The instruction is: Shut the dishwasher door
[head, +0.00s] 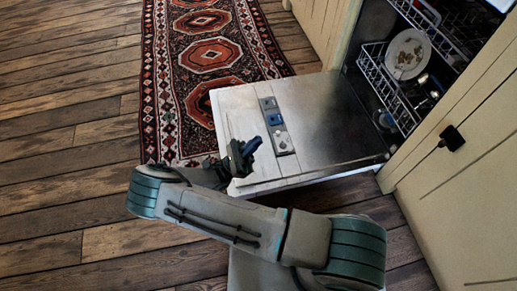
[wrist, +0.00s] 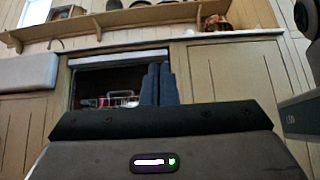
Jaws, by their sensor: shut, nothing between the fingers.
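The dishwasher door (head: 335,125) is folded down and open in the head view, its bare metal inner face and dispenser strip (head: 277,126) turned up. The dishwasher (head: 375,75) stands open at the upper right, and its dark opening (wrist: 90,85) also shows in the wrist view. My gripper (head: 252,147) overlaps the near left corner of the door in the head view. I cannot tell whether it touches the door. In the wrist view, the blue fingers of my gripper (wrist: 158,85) are together and empty, pointing toward the dishwasher opening. The door is not clear there.
Dish racks (head: 390,90) inside the dishwasher hold a white plate (head: 407,54) and other dishes. A cream cabinet with a dark knob (head: 452,138) stands to the right. A patterned rug (head: 205,55) lies beyond the door. The wooden floor (head: 60,150) at left is clear.

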